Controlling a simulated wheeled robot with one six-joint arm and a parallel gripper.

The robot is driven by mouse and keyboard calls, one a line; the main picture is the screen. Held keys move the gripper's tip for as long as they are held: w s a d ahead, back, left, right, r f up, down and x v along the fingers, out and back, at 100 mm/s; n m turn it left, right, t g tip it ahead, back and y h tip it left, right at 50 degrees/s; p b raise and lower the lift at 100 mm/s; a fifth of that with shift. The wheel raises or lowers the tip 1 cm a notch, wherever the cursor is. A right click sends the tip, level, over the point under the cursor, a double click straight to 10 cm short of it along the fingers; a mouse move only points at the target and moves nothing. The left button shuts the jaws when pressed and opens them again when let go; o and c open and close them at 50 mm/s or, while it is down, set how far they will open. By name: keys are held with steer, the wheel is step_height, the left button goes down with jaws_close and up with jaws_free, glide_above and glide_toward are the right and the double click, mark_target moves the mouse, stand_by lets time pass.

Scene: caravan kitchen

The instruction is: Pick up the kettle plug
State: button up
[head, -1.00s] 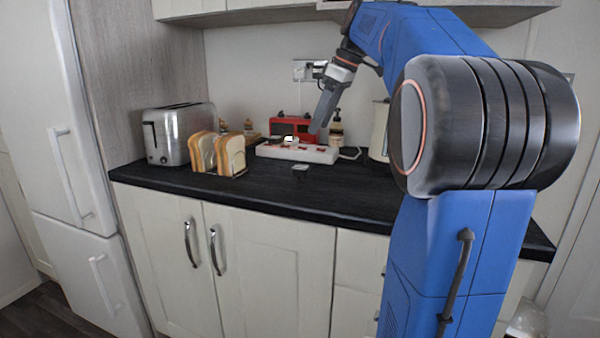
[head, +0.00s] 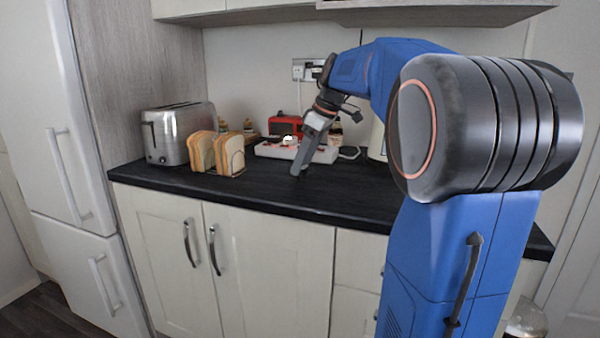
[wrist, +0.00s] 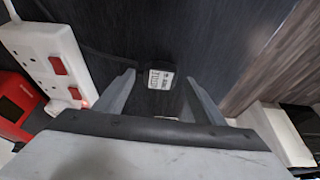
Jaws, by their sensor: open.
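The kettle plug (wrist: 158,80) is a small black block with a white printed label facing up. It lies on the dark countertop in the wrist view, with a dark cord running from it toward the left. My gripper (wrist: 160,88) is open, with one finger on each side of the plug in the picture. I cannot tell whether the fingertips are level with the plug or still above it. In the head view my gripper (head: 299,172) points down close to the counter and hides the plug.
A white power strip (head: 268,151) with red switches lies just behind my gripper; it also shows in the wrist view (wrist: 48,50). A red appliance (head: 284,125) stands behind it. A bread rack (head: 229,155) and toaster (head: 180,132) stand to the left. The front counter is clear.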

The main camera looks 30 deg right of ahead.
steer(key=shift+w+a+f, duration=0.15)
steer(key=shift+w+f, duration=0.05)
steer(key=shift+f, duration=0.35)
steer(key=c, duration=1.1)
steer(key=shift+c, duration=0.2)
